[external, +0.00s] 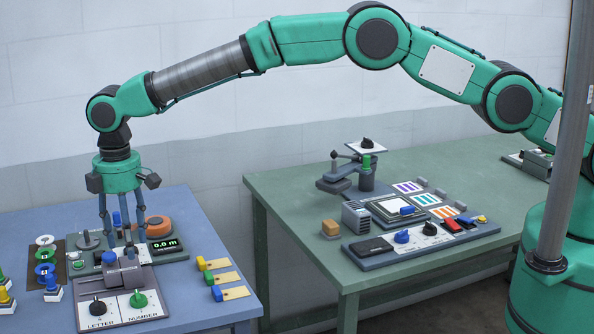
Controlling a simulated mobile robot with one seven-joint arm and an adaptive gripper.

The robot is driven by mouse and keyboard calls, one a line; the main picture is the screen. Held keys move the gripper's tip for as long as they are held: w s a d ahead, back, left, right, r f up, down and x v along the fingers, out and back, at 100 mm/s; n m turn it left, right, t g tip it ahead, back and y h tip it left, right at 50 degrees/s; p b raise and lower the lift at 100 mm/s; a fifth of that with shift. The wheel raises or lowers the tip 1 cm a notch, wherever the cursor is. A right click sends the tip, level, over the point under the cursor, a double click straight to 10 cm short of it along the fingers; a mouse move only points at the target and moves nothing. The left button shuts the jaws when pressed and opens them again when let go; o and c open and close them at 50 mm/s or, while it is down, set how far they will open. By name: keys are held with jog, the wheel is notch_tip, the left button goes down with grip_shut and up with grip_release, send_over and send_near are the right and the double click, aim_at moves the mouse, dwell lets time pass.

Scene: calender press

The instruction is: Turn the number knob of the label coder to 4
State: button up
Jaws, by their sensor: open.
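The label coder (118,312) stands at the front of the blue table, its sloped face marked LETTER and NUMBER. The green knob (138,299) sits above the word NUMBER. The black knob (97,307) sits above LETTER. The dial digits and the number setting are too small to read. My gripper (123,236) points down, open, with no object seen between its fingers. It is above and behind the coder's face, apart from the green knob. Its fingers partly cover the blue-topped part and the device behind the coder.
A dark display reading 0.0 m (166,245) and an orange roll (158,227) stand behind. Colored blocks with tags (229,278) lie right, spools (45,269) left. A gap separates the blue table (190,209) from the green table (290,190), which bears a press and control panel.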

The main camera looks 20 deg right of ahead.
aim_at(137, 294)
notch_tip(137, 294, down, 14)
jog(key=shift+r, duration=0.15)
dwell(0.7)
jog(key=c, duration=1.2)
